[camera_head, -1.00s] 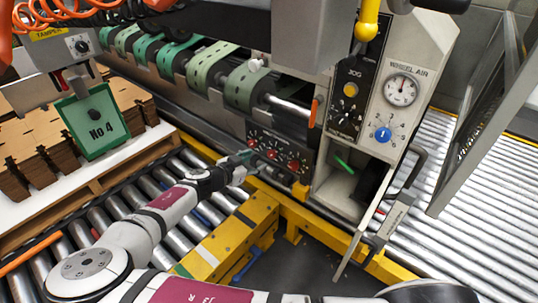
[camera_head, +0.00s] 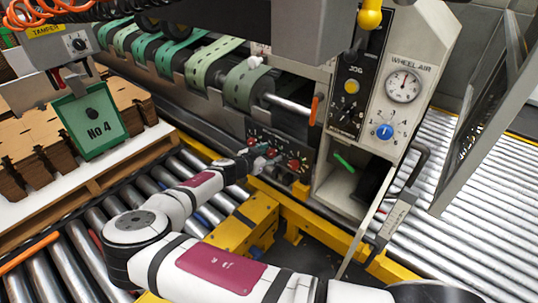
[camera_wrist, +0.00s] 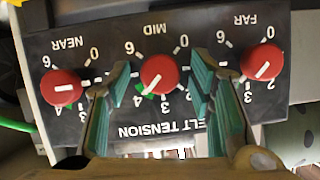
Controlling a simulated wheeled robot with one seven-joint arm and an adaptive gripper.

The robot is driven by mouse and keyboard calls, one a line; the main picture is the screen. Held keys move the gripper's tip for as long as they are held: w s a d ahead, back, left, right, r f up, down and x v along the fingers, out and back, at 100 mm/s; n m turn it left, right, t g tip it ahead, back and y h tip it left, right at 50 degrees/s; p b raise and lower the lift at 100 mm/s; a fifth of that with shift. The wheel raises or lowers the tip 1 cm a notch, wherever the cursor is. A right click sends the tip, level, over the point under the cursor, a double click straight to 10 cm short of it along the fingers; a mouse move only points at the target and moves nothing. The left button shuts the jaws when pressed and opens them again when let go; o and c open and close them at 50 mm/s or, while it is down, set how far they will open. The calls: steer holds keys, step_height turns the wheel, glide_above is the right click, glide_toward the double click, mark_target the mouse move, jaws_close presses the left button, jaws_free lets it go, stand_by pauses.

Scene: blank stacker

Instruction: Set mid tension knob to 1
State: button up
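The belt tension panel (camera_wrist: 240,55) shows upside down in the wrist view, with three red knobs. The mid knob (camera_wrist: 160,72) is in the middle, and its white line points to the lower left, towards the 3–4 side of its scale, near a green mark. My gripper (camera_wrist: 160,92) is open, with one teal finger on each side of the mid knob; I cannot tell whether they touch it. The near knob (camera_wrist: 62,88) is at the left and the far knob (camera_wrist: 262,63) at the right. In the head view my gripper (camera_head: 262,154) is at the panel and partly hides it.
The grey cabinet with the wheel air gauge (camera_head: 403,86) stands right of the panel. A yellow frame (camera_head: 262,215) runs below my forearm. Green belts (camera_head: 245,83) are above the panel. Rollers (camera_head: 465,200) lie at the right.

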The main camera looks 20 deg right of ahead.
steer(key=c, duration=0.9)
steer(key=shift+c, duration=0.2)
